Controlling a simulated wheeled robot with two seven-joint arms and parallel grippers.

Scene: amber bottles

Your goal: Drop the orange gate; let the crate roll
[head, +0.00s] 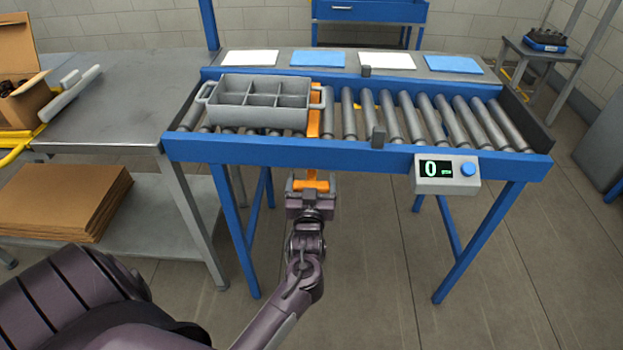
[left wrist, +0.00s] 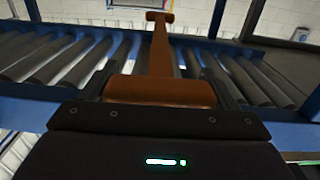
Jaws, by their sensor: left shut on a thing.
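A grey crate (head: 262,101) with several compartments, which look empty, sits on the left part of the roller conveyor (head: 440,118). The orange gate (head: 314,118) stands across the rollers just right of the crate, close against its right end. My left gripper (head: 310,190) is at the conveyor's front side, shut on the gate's orange handle (left wrist: 160,91). In the left wrist view the gate's bar (left wrist: 160,45) runs away from the handle over the rollers. My right gripper is not in view.
The rollers right of the gate are clear up to the dark end stop (head: 525,117). A display box (head: 447,173) reading 0 hangs on the front rail. White and blue pads (head: 318,58) lie behind. A grey table (head: 110,110) adjoins on the left.

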